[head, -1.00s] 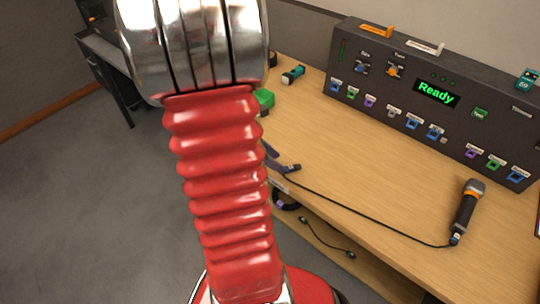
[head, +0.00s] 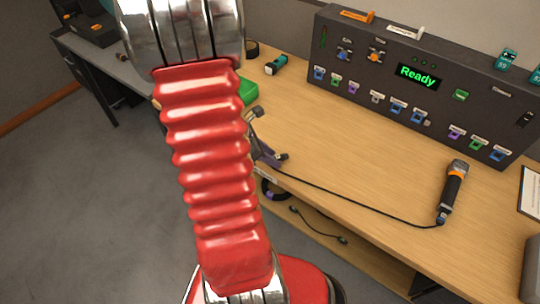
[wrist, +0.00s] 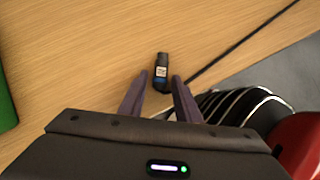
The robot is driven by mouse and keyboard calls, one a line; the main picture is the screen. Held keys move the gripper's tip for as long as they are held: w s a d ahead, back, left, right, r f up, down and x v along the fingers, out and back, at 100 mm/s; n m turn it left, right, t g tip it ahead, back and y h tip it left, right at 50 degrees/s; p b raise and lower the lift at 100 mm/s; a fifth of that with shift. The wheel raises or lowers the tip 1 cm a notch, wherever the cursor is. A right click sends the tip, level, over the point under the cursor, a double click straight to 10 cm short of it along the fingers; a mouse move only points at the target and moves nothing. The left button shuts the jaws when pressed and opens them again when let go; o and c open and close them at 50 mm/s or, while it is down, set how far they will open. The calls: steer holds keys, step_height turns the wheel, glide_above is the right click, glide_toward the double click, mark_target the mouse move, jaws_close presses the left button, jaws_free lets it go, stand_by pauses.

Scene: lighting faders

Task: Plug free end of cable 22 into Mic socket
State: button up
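A black plug (wrist: 161,64) with a small white label and a blue band lies on the desk in the wrist view; I cannot read its number. Its black cable (wrist: 240,42) runs behind one finger to the upper right. In the head view the cable (head: 350,204) leads to a microphone (head: 452,190) with an orange ring. My gripper (wrist: 157,82) is open, its two dark fingers either side of the plug's cable end. It shows partly behind my arm in the head view (head: 270,135). The dark panel (head: 470,112) carries several coloured sockets; their labels are too small to tell which is Mic.
The panel's screen (head: 417,76) reads "Ready". A teal-and-black object (head: 276,65) and a green object (head: 248,91) are on the desk (head: 340,140). Another short cable (head: 318,226) lies on a lower shelf. The desk between panel and cable is clear.

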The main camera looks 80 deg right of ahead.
jaws_close()
steer(key=shift+r, duration=2.55)
